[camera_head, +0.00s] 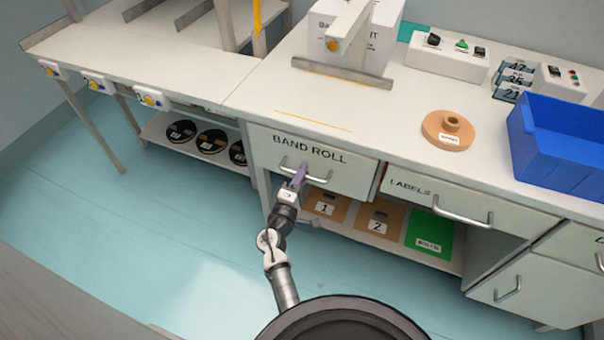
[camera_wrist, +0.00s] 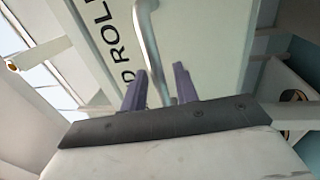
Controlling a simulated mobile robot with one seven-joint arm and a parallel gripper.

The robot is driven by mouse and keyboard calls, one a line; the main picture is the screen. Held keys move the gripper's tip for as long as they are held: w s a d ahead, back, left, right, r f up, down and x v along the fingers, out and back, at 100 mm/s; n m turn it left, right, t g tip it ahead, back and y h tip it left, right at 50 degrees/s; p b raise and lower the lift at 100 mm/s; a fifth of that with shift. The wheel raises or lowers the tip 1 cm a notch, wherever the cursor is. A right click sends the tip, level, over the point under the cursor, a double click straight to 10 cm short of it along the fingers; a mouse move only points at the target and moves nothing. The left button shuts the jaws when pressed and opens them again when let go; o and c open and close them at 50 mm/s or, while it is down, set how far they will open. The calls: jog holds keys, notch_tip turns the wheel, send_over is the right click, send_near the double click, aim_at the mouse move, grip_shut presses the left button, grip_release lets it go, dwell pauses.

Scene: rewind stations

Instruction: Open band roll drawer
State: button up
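The band roll drawer (camera_head: 267,155) is a pale grey-green front labelled BAND ROLL, under the counter. My gripper (camera_head: 300,175) is at the left part of this handle. In the wrist view the two purple fingers of my gripper (camera_wrist: 160,88) stand apart, and the handle (camera_wrist: 150,40) runs down between them. I see a gap beside the handle, so the fingers do not look closed on it. The drawer front (camera_wrist: 205,35) fills the background there.
The labels drawer (camera_head: 410,187) is to the right. Below is a shelf with boxes (camera_head: 325,207) and a green folder (camera_head: 430,236). A blue bin (camera_head: 560,145) and a tan disc (camera_head: 449,130) stand on the counter (camera_head: 390,110). The floor (camera_head: 150,245) in front is clear.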

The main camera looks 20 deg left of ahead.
grip_shut()
dwell(0.3)
